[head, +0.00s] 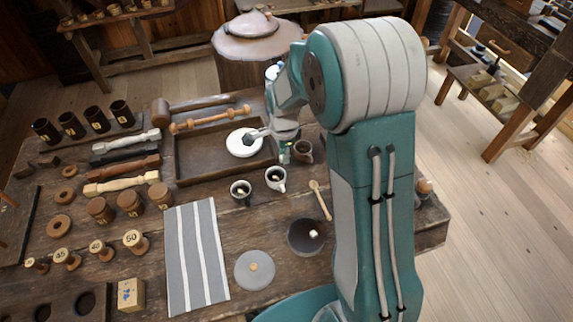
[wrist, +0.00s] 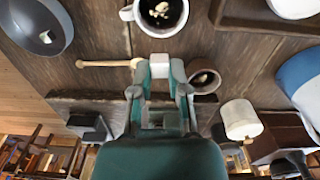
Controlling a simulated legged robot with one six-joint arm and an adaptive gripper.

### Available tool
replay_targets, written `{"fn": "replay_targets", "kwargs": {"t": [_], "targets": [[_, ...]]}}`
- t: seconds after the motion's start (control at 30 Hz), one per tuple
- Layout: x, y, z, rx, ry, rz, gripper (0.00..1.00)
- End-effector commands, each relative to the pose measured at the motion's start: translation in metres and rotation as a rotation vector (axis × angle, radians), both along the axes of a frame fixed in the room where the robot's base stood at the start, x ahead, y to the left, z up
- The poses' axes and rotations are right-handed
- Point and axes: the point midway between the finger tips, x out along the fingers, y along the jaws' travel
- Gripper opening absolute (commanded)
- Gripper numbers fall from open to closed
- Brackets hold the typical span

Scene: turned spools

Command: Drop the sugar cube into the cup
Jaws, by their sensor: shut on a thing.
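In the wrist view, my gripper (wrist: 160,72) is shut on a white sugar cube (wrist: 160,60) at its fingertips. The white cup (wrist: 147,25), with dark liquid and pale bits in it, stands just beyond the fingertips at the top edge. The cube appears beside the cup's rim, not over its opening. In the head view, this cup (head: 276,185) is in front of my gripper (head: 286,157), and a similar cup (head: 241,199) stands to its left. The held cube is too small to make out in the head view.
A brown mug (head: 304,155) stands close right of my gripper. A wooden spoon (head: 321,201) and a dark bowl (head: 297,246) with a pale piece lie nearer. A wooden tray (head: 195,180) with a white plate (head: 237,148) is at the left. A striped cloth (head: 190,260) lies in front.

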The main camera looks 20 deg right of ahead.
Motion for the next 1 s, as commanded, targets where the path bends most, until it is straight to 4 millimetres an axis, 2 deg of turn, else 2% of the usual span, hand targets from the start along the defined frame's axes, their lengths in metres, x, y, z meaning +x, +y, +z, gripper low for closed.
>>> {"fn": "replay_targets", "kwargs": {"t": [0.17, 0.4, 0.6, 0.97, 1.0], "targets": [[0.001, 0.003, -0.010, -0.001, 0.002, 0.001, 0.08], [0.000, -0.003, -0.040, 0.005, 0.003, 0.000, 0.08], [0.001, -0.005, -0.056, 0.008, 0.002, 0.000, 0.08], [0.001, -0.002, -0.061, 0.004, 0.000, 0.000, 0.08], [0.001, -0.002, -0.060, 0.005, 0.000, 0.001, 0.39]]}}
